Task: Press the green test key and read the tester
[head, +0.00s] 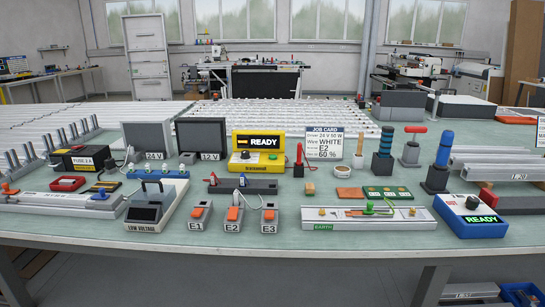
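A blue-and-white box (470,216) stands at the front right of the bench. My gripper does not show in the head view.
A job card (325,143) reads 24 V 50 W, WHITE, E2, 60 %. Front-row blocks E1, E2 (233,217) and E3 have orange tops. A grey EARTH tray (345,218) holds a green wire left of the blue box. Upright handled tools (437,165) stand behind it.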

